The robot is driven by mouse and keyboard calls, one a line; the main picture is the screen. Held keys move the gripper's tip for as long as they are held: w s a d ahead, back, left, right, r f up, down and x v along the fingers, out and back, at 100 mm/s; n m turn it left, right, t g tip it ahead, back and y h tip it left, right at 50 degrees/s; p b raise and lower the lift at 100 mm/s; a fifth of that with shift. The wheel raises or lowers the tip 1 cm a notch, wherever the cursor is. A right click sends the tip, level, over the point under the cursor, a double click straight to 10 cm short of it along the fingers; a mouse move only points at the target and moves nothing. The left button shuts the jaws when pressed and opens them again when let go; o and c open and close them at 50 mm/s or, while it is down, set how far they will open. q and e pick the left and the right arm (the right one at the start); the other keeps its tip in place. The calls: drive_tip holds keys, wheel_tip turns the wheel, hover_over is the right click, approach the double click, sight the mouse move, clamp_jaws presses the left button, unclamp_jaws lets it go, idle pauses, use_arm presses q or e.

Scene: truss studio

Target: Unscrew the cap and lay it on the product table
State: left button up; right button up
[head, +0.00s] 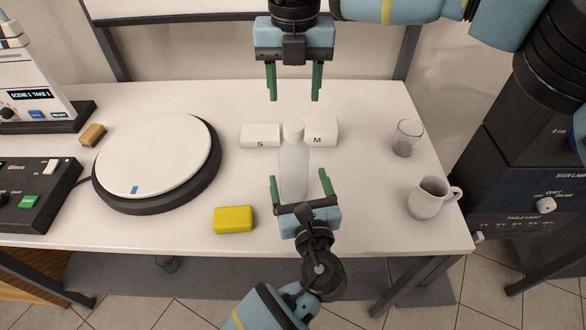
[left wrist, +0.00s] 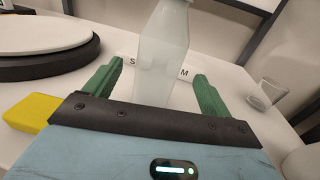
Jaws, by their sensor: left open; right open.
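A pale translucent bottle (head: 294,168) stands upright on the white product table (head: 360,215). Its whitish cap (head: 293,131) is on top. My left gripper (head: 301,183) is open at the bottle's near side, with its green fingers pointing at the lower body. In the left wrist view the bottle (left wrist: 162,55) stands between and beyond the open green fingers (left wrist: 155,85); its top is cut off there. My right gripper (head: 294,92) is open and empty, above and behind the bottle, fingers pointing down.
Blocks marked S (head: 260,136) and M (head: 321,131) are behind the bottle. A yellow block (head: 233,219) lies at front left, near a round turntable (head: 153,155). The table between bottle and mug is clear.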

sight(294, 125)
use_arm(q)
drive_tip(key=w, duration=0.2)
drive_tip(key=w+a, duration=0.1)
drive_tip(key=w, duration=0.4)
drive_tip(key=shift+w+a, duration=0.1)
drive_tip(key=shift+a, duration=0.15)
clamp_jaws()
use_arm(e)
drive_tip(key=m, duration=0.4)
drive_tip(key=shift+m, duration=0.3)
drive_tip(key=m, duration=0.4)
drive_tip(key=shift+m, duration=0.3)
drive_tip(key=m, duration=0.4)
drive_tip(key=shift+m, duration=0.3)
drive_tip(key=m, duration=0.4)
drive_tip(key=shift+f, duration=4)
